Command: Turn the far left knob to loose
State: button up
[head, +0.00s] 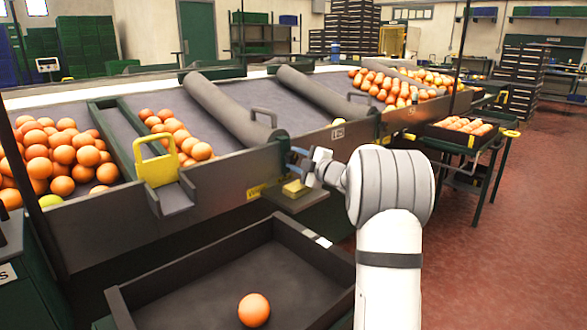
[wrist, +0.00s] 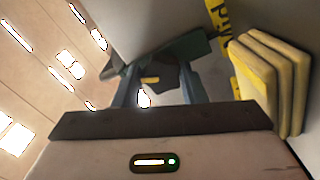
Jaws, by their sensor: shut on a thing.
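My gripper (head: 297,158) is at the front panel of the sorting table, just above a small ledge. In the wrist view, my gripper's two bluish fingers (wrist: 158,92) are shut on a dark knob (wrist: 168,74) with a yellow mark. The knob sits against a green-grey part of the panel. In the head view my gripper and wrist hide the knob, and its exact turn angle is hard to tell.
A yellow gate handle (head: 155,165) stands left. A dark tray (head: 200,285) with one orange (head: 254,310) is below. Oranges (head: 60,155) fill the left lane.

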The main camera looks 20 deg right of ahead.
jog(key=shift+f+n+b, duration=0.1)
jog(key=shift+n+b, duration=1.45)
jog(key=shift+n, duration=0.65)
jog(key=o, duration=1)
jog(key=shift+s, duration=0.1)
jog(key=shift+s+d+r, duration=0.15)
jog(key=shift+s+r, duration=0.05)
jog(key=p+v, duration=0.2)
jog(key=v, duration=0.5)
jog(key=shift+s+f, duration=0.1)
